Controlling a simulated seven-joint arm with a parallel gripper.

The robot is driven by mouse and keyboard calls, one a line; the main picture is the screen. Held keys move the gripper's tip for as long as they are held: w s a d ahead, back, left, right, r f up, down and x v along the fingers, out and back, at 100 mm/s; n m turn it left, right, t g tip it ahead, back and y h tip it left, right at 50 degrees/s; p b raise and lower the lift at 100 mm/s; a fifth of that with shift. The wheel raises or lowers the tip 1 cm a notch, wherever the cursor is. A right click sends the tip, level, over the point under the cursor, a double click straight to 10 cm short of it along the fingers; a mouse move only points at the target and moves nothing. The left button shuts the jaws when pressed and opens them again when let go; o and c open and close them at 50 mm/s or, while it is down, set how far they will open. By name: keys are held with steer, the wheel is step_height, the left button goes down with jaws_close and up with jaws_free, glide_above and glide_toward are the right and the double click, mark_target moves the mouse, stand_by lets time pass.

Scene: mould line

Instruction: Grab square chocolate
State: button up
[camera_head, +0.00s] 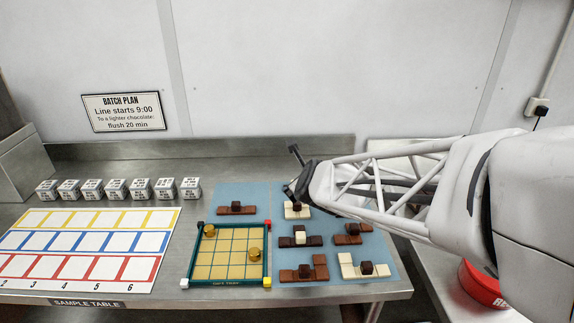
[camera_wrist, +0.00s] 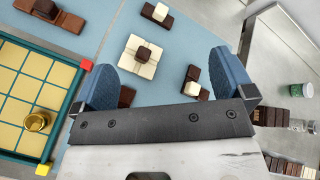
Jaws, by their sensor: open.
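A square white chocolate slab with a dark cube on top (camera_head: 298,213) sits on the blue mat, partly behind my gripper in the head view. In the wrist view the square chocolate (camera_wrist: 127,62) lies ahead of the fingers, nearer the left one, its blocks in full view. My gripper (camera_head: 293,170) is open and empty, above the far part of the mat. Its two blue fingers (camera_wrist: 163,52) stand wide apart in the wrist view. They do not appear to touch any chocolate.
Several other dark, brown and white chocolates (camera_head: 303,273) stand close by on the blue mat (camera_head: 262,194). A green-framed grid board (camera_head: 189,258) with gold pieces is left of them. White labelled blocks (camera_head: 116,189), a coloured chart (camera_head: 150,226) and a red tub (camera_head: 482,288) are farther off.

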mark_target(297, 205)
steer(key=w+a+f+m+t+h, duration=0.1)
steer(key=w+f+m+t, duration=0.1)
steer(key=w+f+m, duration=0.3)
steer(key=shift+f+m+h, duration=0.2)
steer(key=shift+m+h, duration=0.1)
steer(key=shift+m, duration=1.4)
steer(key=shift+f, duration=1.95)
steer(key=shift+f, duration=0.1)
steer(key=shift+f, duration=0.55)
steer(key=shift+w+f, duration=0.2)
steer(key=shift+f, duration=0.35)
steer(key=shift+w+f, duration=0.2)
steer(key=shift+f, duration=0.35)
steer(key=shift+x, duration=1)
